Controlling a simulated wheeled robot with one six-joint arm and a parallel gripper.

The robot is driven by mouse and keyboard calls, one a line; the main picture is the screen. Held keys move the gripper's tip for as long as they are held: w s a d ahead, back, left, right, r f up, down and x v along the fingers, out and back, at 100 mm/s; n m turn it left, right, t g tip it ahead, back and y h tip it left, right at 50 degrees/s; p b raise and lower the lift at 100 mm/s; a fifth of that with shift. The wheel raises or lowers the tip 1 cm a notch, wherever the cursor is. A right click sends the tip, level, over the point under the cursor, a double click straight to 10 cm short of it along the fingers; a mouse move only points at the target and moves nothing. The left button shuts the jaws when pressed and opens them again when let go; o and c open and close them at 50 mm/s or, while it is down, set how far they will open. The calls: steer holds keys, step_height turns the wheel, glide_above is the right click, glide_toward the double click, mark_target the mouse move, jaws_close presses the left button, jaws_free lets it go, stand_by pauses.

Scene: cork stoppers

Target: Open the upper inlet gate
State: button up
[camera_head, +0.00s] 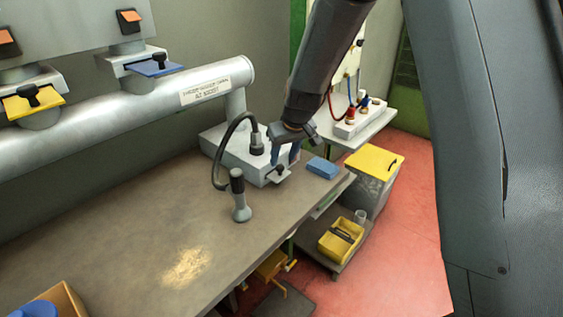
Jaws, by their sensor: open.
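My gripper (284,157) points down at the right end of the bench, with its fingers apart and nothing seen between them. A small pale plate with a black knob (280,170) sticks out of the front of a grey box (240,163), just below the fingertips. I cannot tell whether the fingers touch the knob. A blue slide gate (155,66) and a yellow slide gate (33,100), each with a black knob, sit on the large grey duct (130,104) at the upper left, far from my gripper. No readable label marks which gate is the upper inlet one.
A black hose (221,148) loops from the grey box to an upright nozzle (239,197) on the bench (110,235). A blue block (322,168) lies right of my gripper. Sawdust (187,268) lies on the bench front. A yellow-lidded bin (373,172) stands on the red floor.

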mark_target(280, 166)
steer(key=shift+p+x, duration=0.45)
steer(key=shift+x, duration=1.8)
jaws_close()
